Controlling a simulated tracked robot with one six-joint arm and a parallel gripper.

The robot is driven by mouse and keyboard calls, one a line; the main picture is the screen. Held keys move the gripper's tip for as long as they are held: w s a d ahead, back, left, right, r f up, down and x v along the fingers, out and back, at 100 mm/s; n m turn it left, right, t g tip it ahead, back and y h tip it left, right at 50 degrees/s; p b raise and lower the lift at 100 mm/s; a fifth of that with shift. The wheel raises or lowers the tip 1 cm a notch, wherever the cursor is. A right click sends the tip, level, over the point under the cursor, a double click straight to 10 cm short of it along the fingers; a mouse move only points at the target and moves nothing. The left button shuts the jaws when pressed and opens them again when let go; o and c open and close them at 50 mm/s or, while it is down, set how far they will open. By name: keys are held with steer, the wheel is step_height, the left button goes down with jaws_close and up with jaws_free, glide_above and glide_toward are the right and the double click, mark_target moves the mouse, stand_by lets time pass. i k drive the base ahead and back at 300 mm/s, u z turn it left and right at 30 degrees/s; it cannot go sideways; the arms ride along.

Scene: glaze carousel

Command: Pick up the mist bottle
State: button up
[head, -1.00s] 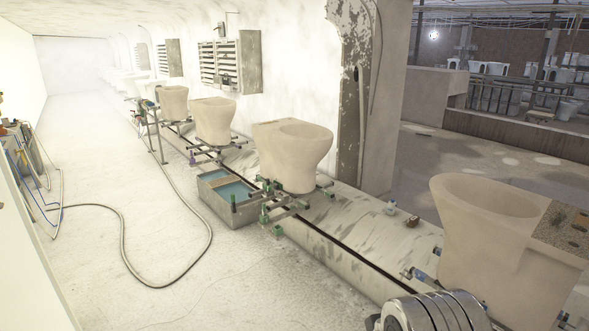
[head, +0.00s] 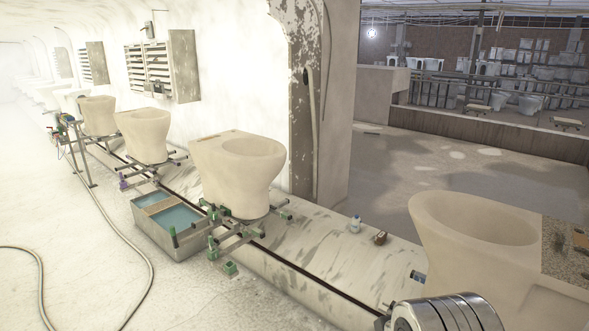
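A small pale bottle with a bluish part (head: 355,223), which looks like the mist bottle, stands on the pale ledge (head: 325,250). It is between the middle toilet bowl and the large bowl at the right. A small brown object (head: 380,238) sits just to its right, apart from it. The bottle is small in the picture, so its details are unclear. My gripper is not in view. Only a ribbed metal part of my own arm shows at the bottom right.
Unglazed toilet bowls (head: 240,170) stand on supports along the ledge, with a large one (head: 470,235) at the near right. A grey basin of bluish liquid (head: 170,240) sits beside the ledge. A hose (head: 118,228) lies on the left floor. The floor at lower left is mostly clear.

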mark_target(356, 223)
steer(key=z, duration=0.25)
steer(key=i, duration=1)
steer(key=z, duration=0.25)
steer(key=k, duration=0.6)
steer(key=u, duration=0.45)
steer(key=i, duration=0.6)
steer(key=u, duration=0.7)
steer(key=i, duration=1.55)
steer(key=z, duration=0.05)
